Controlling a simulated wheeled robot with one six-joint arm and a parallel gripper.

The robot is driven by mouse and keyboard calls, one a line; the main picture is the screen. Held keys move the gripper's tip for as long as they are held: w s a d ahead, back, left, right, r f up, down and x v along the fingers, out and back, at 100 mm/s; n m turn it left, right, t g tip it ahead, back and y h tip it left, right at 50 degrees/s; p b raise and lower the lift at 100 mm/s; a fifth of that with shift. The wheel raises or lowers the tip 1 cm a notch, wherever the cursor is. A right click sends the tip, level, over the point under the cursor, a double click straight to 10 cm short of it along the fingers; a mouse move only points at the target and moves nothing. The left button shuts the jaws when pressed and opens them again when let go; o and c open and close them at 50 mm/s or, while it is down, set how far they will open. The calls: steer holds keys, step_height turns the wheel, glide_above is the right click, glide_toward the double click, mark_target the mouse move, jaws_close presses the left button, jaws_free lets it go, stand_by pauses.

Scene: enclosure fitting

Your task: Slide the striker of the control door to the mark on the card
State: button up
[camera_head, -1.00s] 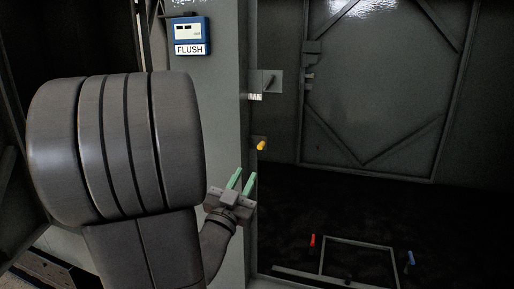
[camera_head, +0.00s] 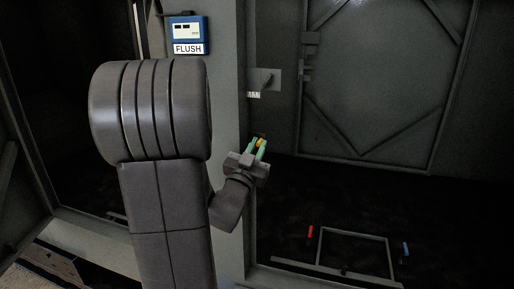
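A small yellow knob (camera_head: 260,142) sits low on the grey door post and is partly covered by my gripper's fingers. My gripper (camera_head: 256,145), with its green fingers, is at the knob. The fingers overlap it in the picture; I cannot tell whether they grip it. A blue unit with a small display (camera_head: 187,31) is on the post at the top, with a white card (camera_head: 188,49) below it reading FLUSH. A grey latch plate (camera_head: 263,79) is on the post edge above the knob, with a small marked white strip (camera_head: 253,95) under it.
A large grey door (camera_head: 385,80) stands at the back right. A floor frame (camera_head: 355,235) lies at lower right, with a red handle (camera_head: 310,231) and a blue handle (camera_head: 406,248) beside it. Dark openings lie on both sides of the post. My arm fills the left centre.

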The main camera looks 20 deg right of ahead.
jaws_close()
steer(key=s+d+b, duration=0.2)
steer(key=shift+d+b, duration=0.3)
steer(key=shift+b, duration=0.1)
steer(key=shift+o, duration=1.3)
jaws_free()
steer(key=shift+s+d, duration=0.1)
steer(key=shift+d, duration=0.05)
